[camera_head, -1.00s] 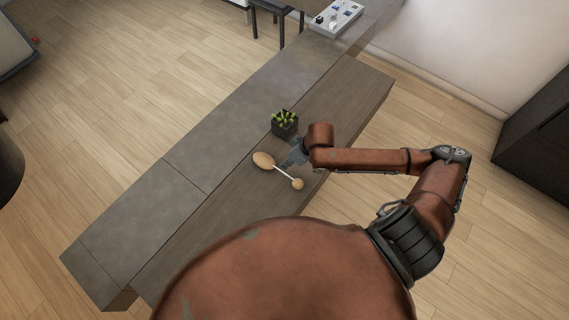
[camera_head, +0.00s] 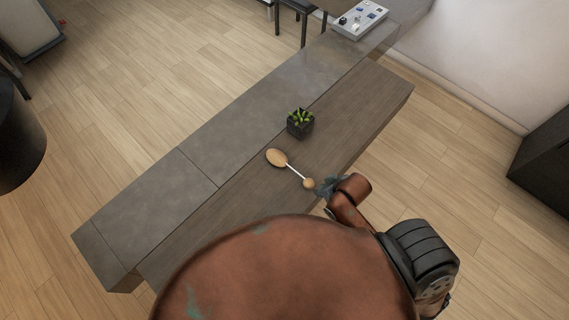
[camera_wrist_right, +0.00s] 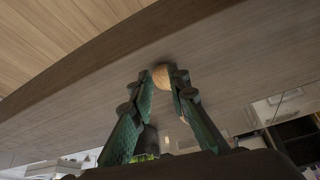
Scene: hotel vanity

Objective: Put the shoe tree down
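The shoe tree lies on the dark wooden counter, with its wooden toe piece (camera_head: 276,157), thin metal rod and round wooden heel knob (camera_head: 309,183) in a line. My right gripper (camera_head: 323,186) is low over the counter, just right of the heel knob. In the right wrist view its two green-padded fingers (camera_wrist_right: 159,72) are apart, and the heel knob (camera_wrist_right: 162,78) shows between and beyond their tips. The fingers do not appear closed on it; whether one touches it I cannot tell. My left gripper is not in view.
A small dark planter with a green succulent (camera_head: 300,124) stands just beyond the toe piece. A grey stone slab (camera_head: 150,210) runs along the counter's left side. A white tray with small items (camera_head: 360,19) sits at the far end. The counter's near right edge is close to my gripper.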

